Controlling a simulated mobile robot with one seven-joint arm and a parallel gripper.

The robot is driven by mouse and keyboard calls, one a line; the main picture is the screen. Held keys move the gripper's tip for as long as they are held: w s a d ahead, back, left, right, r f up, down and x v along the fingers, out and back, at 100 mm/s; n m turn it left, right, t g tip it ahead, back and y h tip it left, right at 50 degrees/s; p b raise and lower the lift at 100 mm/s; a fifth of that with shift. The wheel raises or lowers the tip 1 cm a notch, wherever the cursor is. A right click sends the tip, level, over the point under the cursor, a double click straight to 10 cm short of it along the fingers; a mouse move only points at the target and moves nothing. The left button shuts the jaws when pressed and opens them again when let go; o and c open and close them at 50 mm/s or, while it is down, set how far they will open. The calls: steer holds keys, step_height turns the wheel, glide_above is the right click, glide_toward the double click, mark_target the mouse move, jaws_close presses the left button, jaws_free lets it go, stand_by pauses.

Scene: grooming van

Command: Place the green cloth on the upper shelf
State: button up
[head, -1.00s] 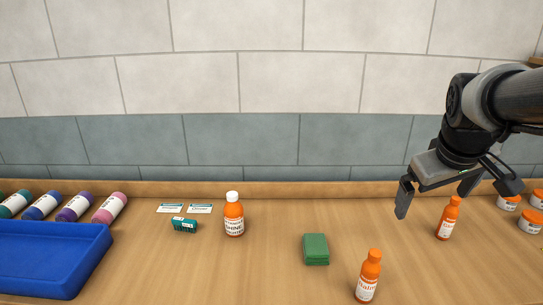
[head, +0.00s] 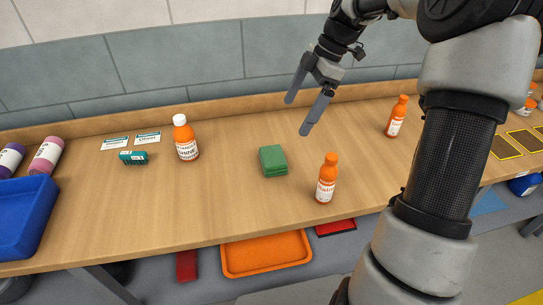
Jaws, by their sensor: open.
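The green cloth (head: 272,161) lies folded in a small block on the wooden counter, near the middle of the head view. My gripper (head: 306,114) is open and empty above the counter, up and to the right of the cloth and apart from it. Its two fingers point down and to the left. No upper shelf can be made out in this view; only a lower grey shelf (head: 340,245) shows below the counter.
An orange bottle with a white cap (head: 186,138) stands left of the cloth, and an orange bottle (head: 326,178) stands close on its right. Another orange bottle (head: 396,116) is farther right. A blue tray (head: 28,225) is at left. An orange tray (head: 265,254) sits below.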

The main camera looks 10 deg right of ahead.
mark_target(275, 155)
steer(key=b+x, duration=0.1)
steer(key=x, duration=0.7)
steer(key=b+x, duration=0.1)
steer(key=x, duration=0.7)
steer(key=shift+s, duration=0.2)
steer(key=shift+d+r, duration=0.1)
steer(key=c, duration=1.2)
